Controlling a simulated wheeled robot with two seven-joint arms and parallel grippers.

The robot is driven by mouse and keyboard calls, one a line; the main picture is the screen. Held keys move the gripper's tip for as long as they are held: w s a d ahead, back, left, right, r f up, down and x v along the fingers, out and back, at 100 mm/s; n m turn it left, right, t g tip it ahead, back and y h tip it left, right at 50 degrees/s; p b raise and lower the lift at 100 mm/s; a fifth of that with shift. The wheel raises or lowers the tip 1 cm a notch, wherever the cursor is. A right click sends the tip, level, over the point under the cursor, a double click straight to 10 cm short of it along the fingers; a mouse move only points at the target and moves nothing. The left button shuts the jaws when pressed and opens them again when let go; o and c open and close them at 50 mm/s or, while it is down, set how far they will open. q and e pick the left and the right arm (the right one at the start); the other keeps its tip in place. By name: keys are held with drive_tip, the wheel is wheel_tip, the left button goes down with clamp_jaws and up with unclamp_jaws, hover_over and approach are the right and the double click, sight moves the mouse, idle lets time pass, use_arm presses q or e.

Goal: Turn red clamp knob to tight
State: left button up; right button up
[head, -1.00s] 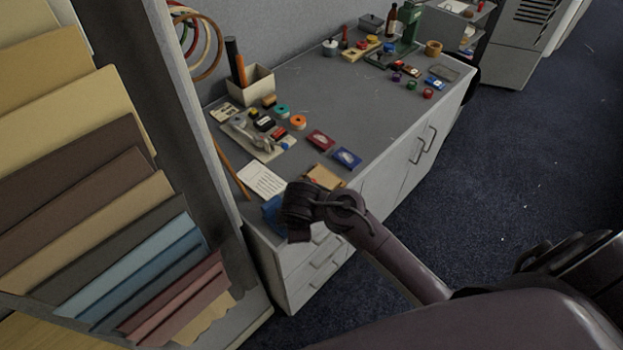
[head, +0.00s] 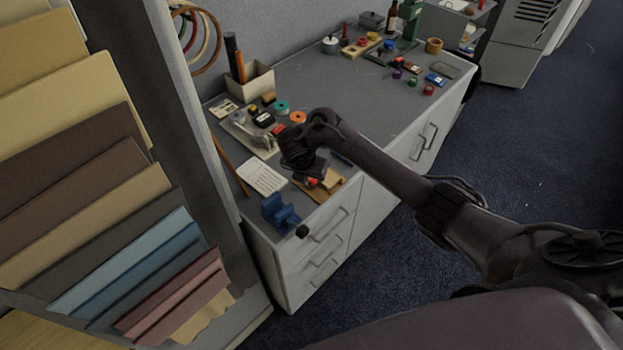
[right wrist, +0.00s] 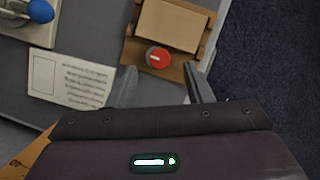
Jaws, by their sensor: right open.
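The red clamp knob (right wrist: 158,57) is round with a pale bar mark across its face. It sits on a wooden fixture (right wrist: 128,50) beside a tan block (right wrist: 170,25). In the head view a bit of red (head: 312,182) shows by the wooden fixture (head: 333,186), partly behind my gripper. My right gripper (right wrist: 160,72) is open, its fingers apart on either side below the knob in the wrist view, with nothing between them. In the head view my right gripper (head: 308,166) hangs over the near end of the bench. My left gripper is in neither view.
A blue vise-like block (head: 281,212) stands at the bench's near corner, by a printed sheet (head: 262,178). A clamp with a blue ball handle (right wrist: 40,11) lies beyond the sheet. Spools and small items stand behind. The middle of the bench (head: 345,112) is clear.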

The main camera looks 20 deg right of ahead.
sight(312, 180)
drive_tip(key=shift+x, duration=1.95)
drive_tip(key=c, duration=1)
